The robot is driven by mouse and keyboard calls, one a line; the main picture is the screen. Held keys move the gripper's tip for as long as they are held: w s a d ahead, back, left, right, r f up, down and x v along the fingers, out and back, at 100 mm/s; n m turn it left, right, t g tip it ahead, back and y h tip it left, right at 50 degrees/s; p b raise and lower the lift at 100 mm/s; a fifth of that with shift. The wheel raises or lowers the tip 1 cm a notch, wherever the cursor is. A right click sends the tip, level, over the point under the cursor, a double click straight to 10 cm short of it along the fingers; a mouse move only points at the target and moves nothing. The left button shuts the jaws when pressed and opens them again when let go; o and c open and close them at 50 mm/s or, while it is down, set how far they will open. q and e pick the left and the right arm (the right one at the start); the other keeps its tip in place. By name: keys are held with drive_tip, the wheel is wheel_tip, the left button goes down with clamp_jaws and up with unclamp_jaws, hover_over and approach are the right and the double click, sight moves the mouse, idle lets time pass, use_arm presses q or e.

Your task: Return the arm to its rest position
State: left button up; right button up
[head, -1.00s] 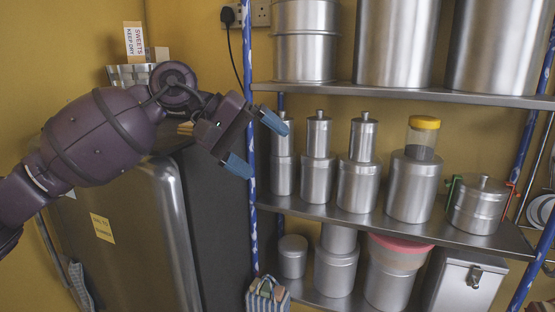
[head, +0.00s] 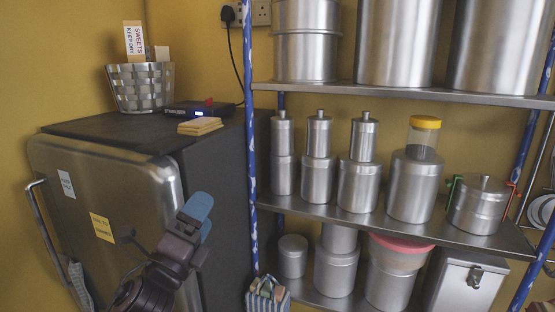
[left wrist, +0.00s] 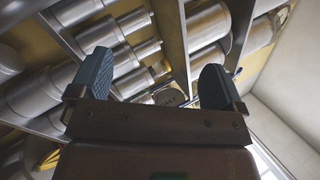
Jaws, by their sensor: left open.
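My left gripper (head: 198,216) is low in the head view, in front of the fridge, with its blue fingertips pointing up. In the left wrist view its two blue pads (left wrist: 155,85) stand wide apart with nothing between them, so it is open and empty. Steel canisters and shelves show beyond the pads there. My right gripper is in neither view.
A fridge (head: 130,185) stands at left with a steel basket (head: 140,88), a dark box and a stack of cards (head: 200,126) on top. A shelf rack (head: 400,212) with blue posts holds several steel canisters (head: 358,187) at right. A striped bag (head: 267,296) sits low between them.

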use_arm(q)
drive_tip(key=s+a+f+n+g+y, duration=0.3)
drive_tip(key=s+a+f+n+y, duration=0.15)
drive_tip(key=f+n, duration=0.45)
drive_tip(key=s+a+f+n+g+y, duration=0.35)
drive_tip(key=a+f+n+y, duration=0.25)
drive_tip(key=f+n, duration=0.25)
drive_tip(key=s+a+f+n+g, duration=0.2)
drive_tip(key=s+f+n+g, duration=0.35)
drive_tip(key=s, duration=0.55)
drive_tip(key=s+a+f+n+g, duration=0.1)
drive_tip(key=s+f+n+g, duration=0.5)
drive_tip(key=s, duration=0.5)
drive_tip(key=w+f+m+t, duration=0.2)
drive_tip(key=w+f+t, duration=0.5)
drive_tip(key=f, duration=0.4)
drive_tip(key=shift+w+f+t+h, duration=0.2)
drive_tip(key=shift+t+h, duration=0.25)
drive_tip(key=shift+t, duration=0.35)
drive_tip(key=shift+a, duration=0.1)
